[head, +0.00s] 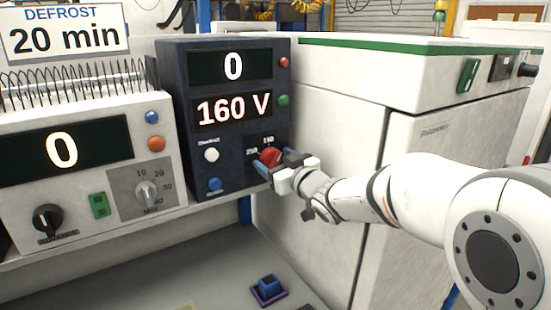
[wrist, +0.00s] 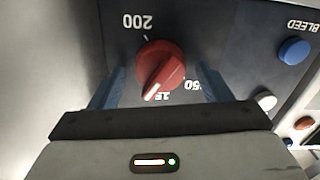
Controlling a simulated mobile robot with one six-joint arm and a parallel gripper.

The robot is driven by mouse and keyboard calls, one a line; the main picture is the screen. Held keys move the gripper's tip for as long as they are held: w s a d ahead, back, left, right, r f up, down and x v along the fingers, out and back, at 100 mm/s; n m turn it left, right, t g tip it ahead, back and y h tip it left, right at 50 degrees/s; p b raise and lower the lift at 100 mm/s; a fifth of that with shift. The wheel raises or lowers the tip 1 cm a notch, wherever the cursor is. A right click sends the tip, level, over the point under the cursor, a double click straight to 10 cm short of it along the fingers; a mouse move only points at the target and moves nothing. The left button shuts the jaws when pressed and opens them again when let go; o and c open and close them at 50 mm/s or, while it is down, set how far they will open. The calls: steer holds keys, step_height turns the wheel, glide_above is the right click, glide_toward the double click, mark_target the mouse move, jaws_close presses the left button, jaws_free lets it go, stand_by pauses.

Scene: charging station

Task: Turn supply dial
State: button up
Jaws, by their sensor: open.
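The supply dial is a red round knob (head: 270,156) at the lower right of a dark supply panel (head: 180,130). In the wrist view the dial (wrist: 160,65) shows a white pointer line toward the lower left. A 200 mark is at the upper left; the marks near the lower edge are partly hidden. The panel's lower display (head: 234,109) reads 160 V and its upper display (head: 233,66) reads 0. My gripper (head: 276,163) is open at the dial, with one blue finger on each side in the wrist view. I cannot tell whether the fingers touch it.
A beige defrost unit (head: 75,150) stands at the left under a 20 min sign (head: 65,32). A white cabinet (head: 320,130) stands close on the right. A blue block (head: 268,284) lies below.

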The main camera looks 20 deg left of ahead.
steer(key=c, duration=1)
steer(key=shift+o, duration=0.2)
steer(key=m+p, duration=0.1)
steer(key=m, duration=0.1)
steer(key=shift+w+r+m, duration=0.1)
steer(key=shift+m, duration=0.3)
steer(key=shift+m+p, duration=0.5)
steer(key=shift+m, duration=0.9)
